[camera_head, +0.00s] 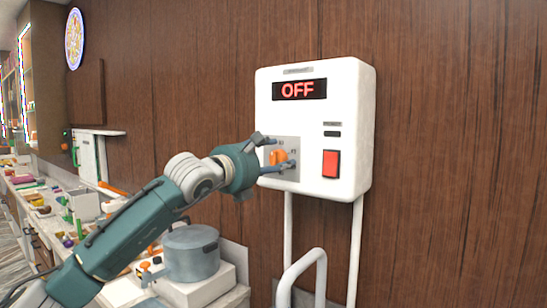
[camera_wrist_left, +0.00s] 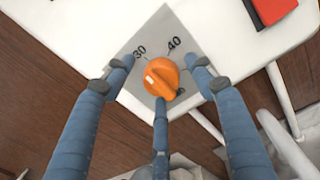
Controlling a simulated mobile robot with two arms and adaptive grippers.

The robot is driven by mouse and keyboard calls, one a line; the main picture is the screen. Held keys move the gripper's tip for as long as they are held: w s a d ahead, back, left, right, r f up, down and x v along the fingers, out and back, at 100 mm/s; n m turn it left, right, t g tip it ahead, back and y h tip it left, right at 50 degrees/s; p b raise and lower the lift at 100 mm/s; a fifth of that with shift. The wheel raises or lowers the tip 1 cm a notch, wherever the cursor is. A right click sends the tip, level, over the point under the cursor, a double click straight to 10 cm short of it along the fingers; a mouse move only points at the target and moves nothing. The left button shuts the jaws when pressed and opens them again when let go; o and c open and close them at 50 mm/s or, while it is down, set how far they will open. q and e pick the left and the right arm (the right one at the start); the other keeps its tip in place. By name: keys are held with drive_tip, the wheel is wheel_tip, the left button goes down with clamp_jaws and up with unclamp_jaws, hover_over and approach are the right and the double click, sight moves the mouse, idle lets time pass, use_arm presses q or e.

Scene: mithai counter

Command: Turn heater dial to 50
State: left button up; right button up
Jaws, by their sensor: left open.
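The heater (camera_head: 343,105) is a white wall box whose display (camera_head: 299,89) reads OFF in red. A red rocker switch (camera_head: 331,163) sits on its right side. The orange dial (camera_head: 277,157) is on a grey plate at lower left. In the left wrist view the dial (camera_wrist_left: 161,78) has a white mark, with 30 and 40 printed near it and another number partly hidden. My left gripper (camera_head: 278,154) is open in front of the plate, its blue fingers spread around the dial; contact cannot be told. My right gripper is not in view.
The counter (camera_head: 29,209) at left holds many small items. White pipes (camera_head: 354,250) run down below the heater. The wooden wall to the right is clear.

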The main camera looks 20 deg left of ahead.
use_arm(q)
drive_tip(key=c, duration=1.1)
